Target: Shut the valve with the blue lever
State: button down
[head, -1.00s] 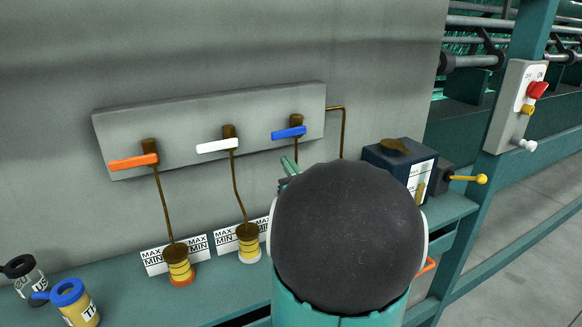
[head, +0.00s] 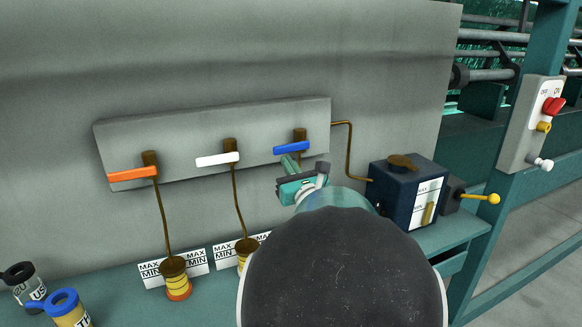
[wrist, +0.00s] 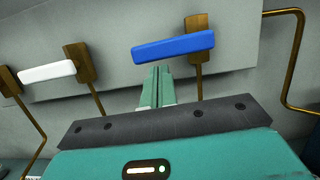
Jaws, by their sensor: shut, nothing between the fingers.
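The blue lever (head: 291,148) sits on the right-hand brown valve (head: 300,135) of the grey wall plate (head: 220,122). It lies nearly level, pointing left across its pipe. In the wrist view the blue lever (wrist: 173,47) is just above my fingertips, near its middle. My gripper (head: 289,161) is shut and empty, just below the lever; its closed teal fingers also show in the wrist view (wrist: 157,84). I cannot tell whether the fingertips touch the lever.
A white lever (head: 217,159) and an orange lever (head: 132,173) are on the valves to the left. A dark blue box (head: 395,195) stands right of my arm, fed by a bent brown pipe (head: 349,150). Bottles (head: 68,308) stand at lower left.

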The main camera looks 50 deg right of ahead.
jog(key=shift+w+r, duration=0.15)
jog(key=shift+r, duration=0.55)
